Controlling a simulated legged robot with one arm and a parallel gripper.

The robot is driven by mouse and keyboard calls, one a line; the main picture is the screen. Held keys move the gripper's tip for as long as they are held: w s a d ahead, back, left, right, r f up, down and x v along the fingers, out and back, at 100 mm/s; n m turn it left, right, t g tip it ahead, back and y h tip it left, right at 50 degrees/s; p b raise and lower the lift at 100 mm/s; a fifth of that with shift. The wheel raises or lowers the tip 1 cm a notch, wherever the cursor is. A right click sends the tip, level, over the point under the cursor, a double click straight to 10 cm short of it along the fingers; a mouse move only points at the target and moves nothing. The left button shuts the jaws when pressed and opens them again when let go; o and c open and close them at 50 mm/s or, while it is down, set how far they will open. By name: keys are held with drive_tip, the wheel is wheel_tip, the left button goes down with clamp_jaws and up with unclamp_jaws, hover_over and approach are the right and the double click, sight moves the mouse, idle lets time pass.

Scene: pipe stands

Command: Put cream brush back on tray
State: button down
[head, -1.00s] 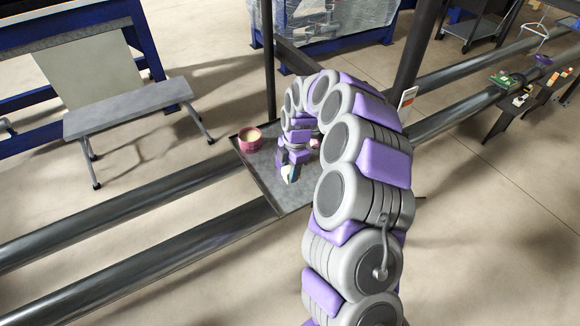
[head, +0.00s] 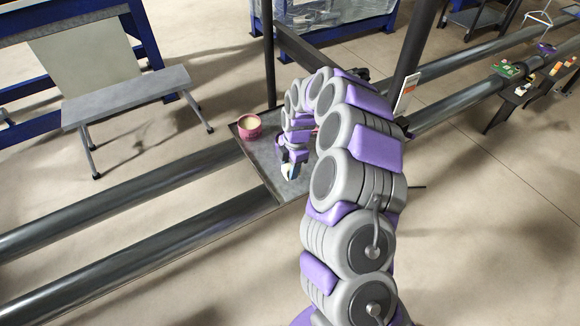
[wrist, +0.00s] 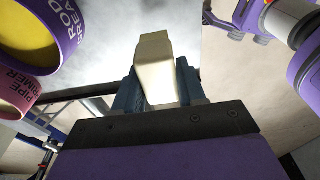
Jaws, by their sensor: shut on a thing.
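The cream brush (wrist: 155,62) stands out between the two blue-grey fingers of my gripper (wrist: 160,88) in the wrist view. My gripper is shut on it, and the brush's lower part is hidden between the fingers. In the head view my gripper (head: 291,166) is low over the grey metal tray (head: 267,165), with a pale bit of what it holds (head: 290,172) showing. I cannot tell whether the brush touches the tray. The tray lies across the two pipes, partly hidden behind my arm.
A pink can (head: 249,127) stands at the tray's far left corner. The wrist view shows a purple-labelled can (wrist: 62,38) and a pink "primer" can (wrist: 14,88). Dark upright posts (head: 268,60) rise beside the tray. A grey step bench (head: 125,95) stands left.

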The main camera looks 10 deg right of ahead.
drive_tip(key=shift+f+b, duration=0.55)
drive_tip(key=shift+f, duration=1.15)
drive_tip(key=c, duration=0.6)
unclamp_jaws()
drive_tip(key=shift+o, duration=0.2)
drive_tip(key=shift+w+d+r+p, duration=0.15)
drive_tip(key=shift+r+p, duration=0.1)
drive_tip(key=shift+r, duration=1)
drive_tip(key=shift+s+d+r+p, duration=0.1)
drive_tip(key=shift+d+r+p, duration=0.1)
drive_tip(key=shift+r, duration=1.05)
wheel_tip(320, 180, up, 17)
drive_tip(key=d+p, duration=0.2)
drive_tip(key=p, duration=0.1)
drive_tip(key=shift+w, duration=0.45)
